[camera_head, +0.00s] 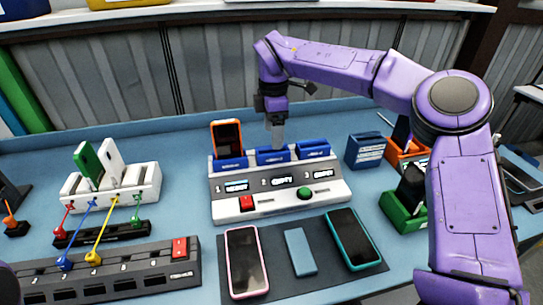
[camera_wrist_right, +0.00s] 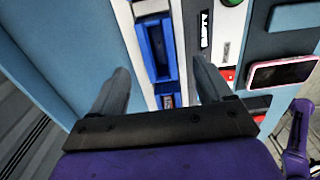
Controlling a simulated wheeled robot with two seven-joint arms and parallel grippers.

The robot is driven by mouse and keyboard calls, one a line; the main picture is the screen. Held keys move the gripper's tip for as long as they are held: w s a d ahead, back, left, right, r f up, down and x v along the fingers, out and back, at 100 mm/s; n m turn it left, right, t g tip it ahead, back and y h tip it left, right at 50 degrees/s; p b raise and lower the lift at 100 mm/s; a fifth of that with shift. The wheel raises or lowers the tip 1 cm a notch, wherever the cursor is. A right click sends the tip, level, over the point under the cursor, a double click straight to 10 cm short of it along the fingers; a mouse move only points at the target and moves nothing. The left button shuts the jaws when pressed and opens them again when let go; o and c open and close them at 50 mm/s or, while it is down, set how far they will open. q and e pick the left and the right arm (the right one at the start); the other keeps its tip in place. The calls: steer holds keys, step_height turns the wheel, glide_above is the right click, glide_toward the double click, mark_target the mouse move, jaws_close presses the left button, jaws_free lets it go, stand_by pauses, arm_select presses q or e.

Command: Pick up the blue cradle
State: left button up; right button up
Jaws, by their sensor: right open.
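A white station (camera_head: 285,203) stands mid-table with three blue cradles along its top. The left cradle (camera_head: 231,163) holds an orange phone (camera_head: 227,137); the middle cradle (camera_head: 272,156) and right cradle (camera_head: 313,149) look empty. A separate blue block (camera_head: 365,151) stands right of the station; I cannot tell whether it is also a cradle. My right gripper (camera_head: 277,140) points down at the middle cradle. In the right wrist view, the open right gripper (camera_wrist_right: 162,70) has its fingers on either side of a blue cradle (camera_wrist_right: 157,45); contact is unclear. My left gripper is not in view.
A dark mat (camera_head: 275,268) with several phones lies in front. Green (camera_head: 402,216) and orange (camera_head: 393,154) holders stand right, near my right arm. A white rack (camera_head: 148,190) and a dark strip with coloured plugs (camera_head: 110,275) are left.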

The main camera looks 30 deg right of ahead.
step_height(320, 180, down, 5)
steer(key=shift+w+d+f+p, duration=0.1)
steer(key=shift+d+f+p, duration=0.05)
steer(key=shift+p, duration=0.7)
steer(key=shift+f, duration=0.25)
steer(key=c, duration=1.3)
steer(key=shift+o, duration=0.2)
steer(key=shift+r, duration=0.1)
steer(key=shift+r, duration=0.2)
step_height(320, 180, up, 3)
steer(key=shift+f+b, duration=0.1)
steer(key=shift+b, duration=0.25)
steer(key=s+a+r+b, duration=0.3)
steer(key=s+r+b, duration=0.2)
steer(key=s+r, duration=0.4)
steer(key=s, duration=0.4)
steer(key=shift+s+a+r+b, duration=0.3)
steer(key=shift+r, duration=0.05)
